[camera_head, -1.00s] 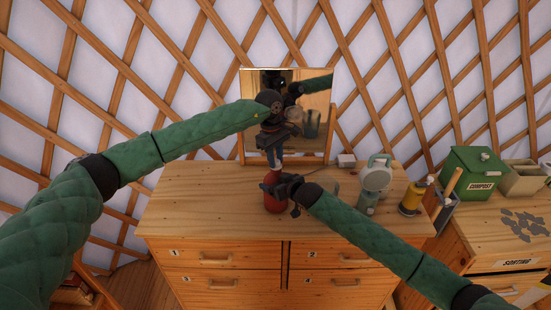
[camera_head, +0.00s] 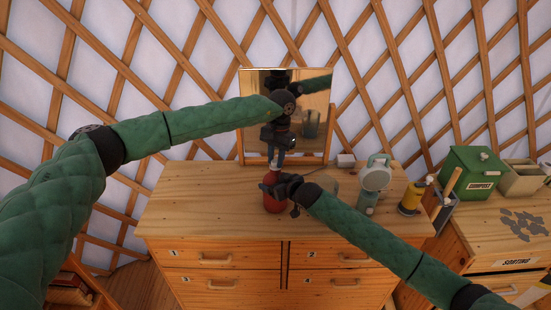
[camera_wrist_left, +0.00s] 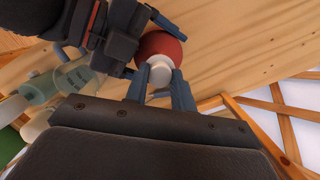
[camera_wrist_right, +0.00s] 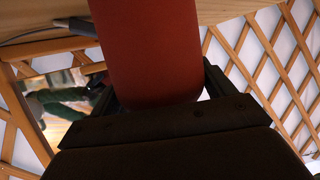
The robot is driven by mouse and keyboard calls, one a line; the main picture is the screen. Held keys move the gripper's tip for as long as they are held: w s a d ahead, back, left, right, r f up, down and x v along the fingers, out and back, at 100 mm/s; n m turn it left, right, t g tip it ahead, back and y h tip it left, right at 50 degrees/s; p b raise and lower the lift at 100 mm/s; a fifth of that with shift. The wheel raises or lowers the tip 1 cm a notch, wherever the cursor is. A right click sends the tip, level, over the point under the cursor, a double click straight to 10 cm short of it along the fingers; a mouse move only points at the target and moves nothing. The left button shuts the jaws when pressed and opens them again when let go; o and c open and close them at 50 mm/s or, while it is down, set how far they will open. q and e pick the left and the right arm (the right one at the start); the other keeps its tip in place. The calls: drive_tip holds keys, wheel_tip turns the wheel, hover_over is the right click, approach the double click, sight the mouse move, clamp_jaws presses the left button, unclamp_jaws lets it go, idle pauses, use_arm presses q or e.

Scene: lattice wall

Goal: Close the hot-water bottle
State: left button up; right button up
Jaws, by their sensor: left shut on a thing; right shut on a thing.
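The hot-water bottle is a red cylinder (camera_head: 273,203) standing on the dresser top; it fills the middle of the right wrist view (camera_wrist_right: 152,55). My right gripper (camera_head: 290,192) is shut around its body from the right. A pale stopper (camera_wrist_left: 160,74) shows in the left wrist view above the red top of the bottle (camera_wrist_left: 161,46). My left gripper (camera_head: 277,162) points straight down over the bottle and is shut on the stopper, with one finger on each side. In the left wrist view the stopper overlaps the bottle's mouth, so I cannot tell whether they touch.
A mirror (camera_head: 318,108) stands behind the bottle. A pale green-grey appliance (camera_head: 376,180), a yellow bottle (camera_head: 412,197) and a green compost box (camera_head: 474,172) stand to the right. The dresser top (camera_head: 195,197) is clear on the left.

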use_arm(q)
drive_tip(key=shift+w+a+m, duration=0.1)
drive_tip(key=shift+m, duration=0.7)
drive_tip(key=o, duration=1)
drive_tip(key=shift+c, duration=0.2)
drive_tip(key=shift+r, duration=0.1)
